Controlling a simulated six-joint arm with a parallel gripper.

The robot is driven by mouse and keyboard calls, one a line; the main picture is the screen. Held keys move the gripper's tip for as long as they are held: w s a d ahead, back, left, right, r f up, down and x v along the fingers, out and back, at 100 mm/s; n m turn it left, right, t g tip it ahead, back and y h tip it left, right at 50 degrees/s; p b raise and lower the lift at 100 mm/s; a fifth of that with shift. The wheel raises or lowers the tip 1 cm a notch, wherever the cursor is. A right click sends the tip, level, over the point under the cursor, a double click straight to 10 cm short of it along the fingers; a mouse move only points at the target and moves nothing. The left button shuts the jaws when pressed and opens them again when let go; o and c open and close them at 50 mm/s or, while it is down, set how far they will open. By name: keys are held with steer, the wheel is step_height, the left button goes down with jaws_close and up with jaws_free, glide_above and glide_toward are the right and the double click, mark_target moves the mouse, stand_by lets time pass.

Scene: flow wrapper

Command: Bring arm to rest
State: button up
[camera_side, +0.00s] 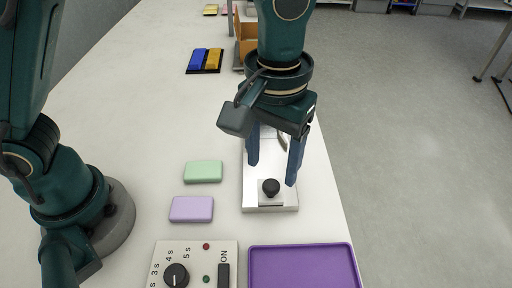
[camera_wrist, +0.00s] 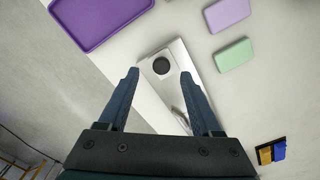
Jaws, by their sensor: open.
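My gripper (camera_side: 272,175) is open, its two blue fingers pointing down over a white and metal device (camera_side: 257,207) with a black knob (camera_side: 271,187). In the wrist view my gripper (camera_wrist: 159,75) has its fingertips apart on both sides of the device's lower part, and the black knob (camera_wrist: 161,66) shows just beyond them. Nothing is held between the fingers. I cannot tell exactly how high the fingertips are above the device. My gripper body hides part of the device's far end in the side view.
A green block (camera_side: 203,171) and a lilac block (camera_side: 191,209) lie left of the device. A purple tray (camera_side: 303,246) and a control box (camera_side: 160,262) with a dial are in front. Blue and yellow pieces (camera_side: 205,60) lie farther back. The table's right edge is close by.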

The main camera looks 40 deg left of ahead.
steer(key=shift+w+a+r, duration=0.15)
steer(key=s+a+r+n+t, duration=0.1)
steer(key=a+r+n+t, duration=0.15)
steer(key=a+r, duration=0.7)
steer(key=s+a+f+m+t, duration=0.3)
steer(key=s+a+f+m, duration=0.1)
steer(key=s+a, duration=0.2)
steer(key=shift+s+a+f, duration=0.15)
steer(key=shift+s+f, duration=0.15)
steer(key=shift+s, duration=0.5)
